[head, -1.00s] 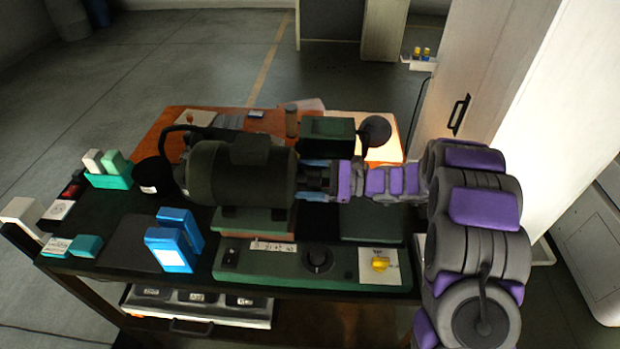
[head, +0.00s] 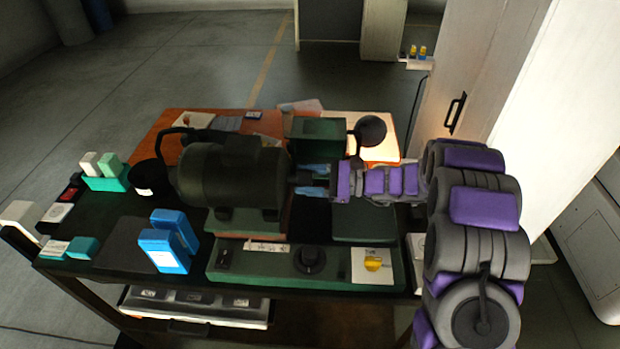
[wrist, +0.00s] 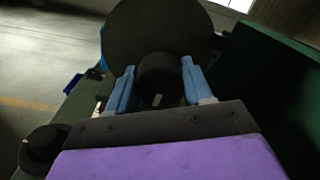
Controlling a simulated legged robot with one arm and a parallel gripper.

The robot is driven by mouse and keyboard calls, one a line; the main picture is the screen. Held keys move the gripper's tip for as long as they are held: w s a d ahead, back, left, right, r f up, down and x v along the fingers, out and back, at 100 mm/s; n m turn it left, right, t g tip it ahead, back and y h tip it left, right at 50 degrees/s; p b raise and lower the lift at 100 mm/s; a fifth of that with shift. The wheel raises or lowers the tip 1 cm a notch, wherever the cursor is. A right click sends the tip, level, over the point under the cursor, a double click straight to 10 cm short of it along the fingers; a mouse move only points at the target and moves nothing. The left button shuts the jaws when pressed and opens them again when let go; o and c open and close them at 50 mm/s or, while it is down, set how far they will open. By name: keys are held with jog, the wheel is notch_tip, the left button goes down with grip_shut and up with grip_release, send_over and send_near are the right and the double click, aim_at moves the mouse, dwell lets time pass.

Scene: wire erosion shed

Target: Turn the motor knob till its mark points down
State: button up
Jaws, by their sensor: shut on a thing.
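The motor (head: 232,180) is a large dark cylinder lying on its side on a green base on the bench. Its dark round knob (wrist: 160,78) is on the end facing my gripper, with the motor's round end behind it in the wrist view. My gripper (head: 312,180) comes in from the right, level with the motor. Its two blue fingers (wrist: 157,88) are shut on the knob, one on each side. A small pale mark (wrist: 157,100) shows on the knob between the fingers, toward the palm; I cannot tell which way it points. The head view hides most of the knob.
A green panel (head: 228,283) with a black knob (head: 310,260) and a yellow knob (head: 373,264) lies in front. Blue blocks (head: 164,250) stand to the left. A green box (head: 314,128) and a dark round disc (head: 370,131) stand behind my gripper. A white cabinet (head: 500,90) is at right.

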jog(key=shift+w+a+r+n, duration=0.1)
jog(key=shift+r+n, duration=0.05)
jog(key=shift+n, duration=0.15)
dwell(0.5)
jog(key=o, duration=1)
jog(key=shift+a, duration=0.35)
jog(key=shift+o, duration=0.2)
jog(key=s+d+p, duration=0.1)
jog(key=d, duration=1.6)
jog(key=shift+d+f, duration=0.2)
jog(key=shift+d, duration=0.1)
